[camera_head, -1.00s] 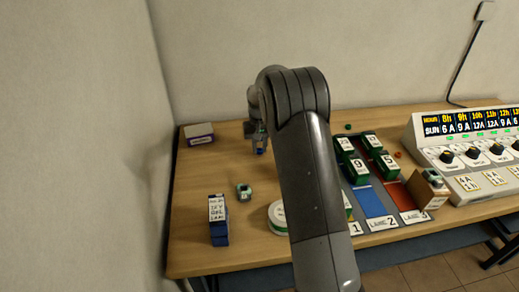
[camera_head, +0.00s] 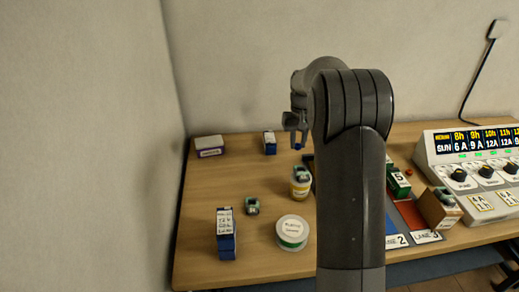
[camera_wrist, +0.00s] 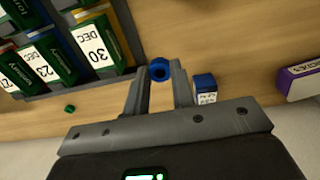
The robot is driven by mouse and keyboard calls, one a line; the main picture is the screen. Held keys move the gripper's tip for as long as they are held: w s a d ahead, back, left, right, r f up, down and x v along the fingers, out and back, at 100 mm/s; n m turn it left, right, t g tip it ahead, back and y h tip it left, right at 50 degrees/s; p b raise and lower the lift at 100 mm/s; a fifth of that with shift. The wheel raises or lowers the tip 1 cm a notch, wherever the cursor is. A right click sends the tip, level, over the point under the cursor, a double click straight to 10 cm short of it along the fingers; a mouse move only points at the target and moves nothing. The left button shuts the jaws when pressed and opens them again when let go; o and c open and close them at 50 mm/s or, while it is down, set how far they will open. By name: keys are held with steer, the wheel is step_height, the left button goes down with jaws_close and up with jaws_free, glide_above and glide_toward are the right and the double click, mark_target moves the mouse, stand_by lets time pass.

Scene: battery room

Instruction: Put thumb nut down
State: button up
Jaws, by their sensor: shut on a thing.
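The blue thumb nut (camera_wrist: 160,69) is a small ring with a dark hole, held between the fingertips of my gripper (camera_wrist: 158,78) in the wrist view. In the head view my gripper (camera_head: 297,138) hangs over the back of the wooden table, pointing down, with the blue nut (camera_head: 299,147) at its tips. The nut appears clear of the table top, though its exact height is hard to judge. My arm hides part of the table behind it.
A blue box (camera_head: 270,147) stands left of my gripper, and a white-purple box (camera_head: 209,149) lies farther left. Green boxes (camera_wrist: 96,45) fill a dark rack. A green nut (camera_wrist: 69,109) lies loose.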

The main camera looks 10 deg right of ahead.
steer(key=w+a, duration=0.6)
steer(key=w, duration=0.1)
steer(key=w+a, duration=0.3)
steer(key=w, duration=0.1)
steer(key=shift+f, duration=0.15)
glide_above(239, 150)
step_height(239, 150, down, 7)
steer(key=shift+d+r, duration=0.1)
steer(key=shift+r, duration=0.05)
steer(key=shift+f, duration=2)
steer(key=o, duration=0.9)
steer(key=shift+f, duration=0.15)
steer(key=shift+o, duration=0.2)
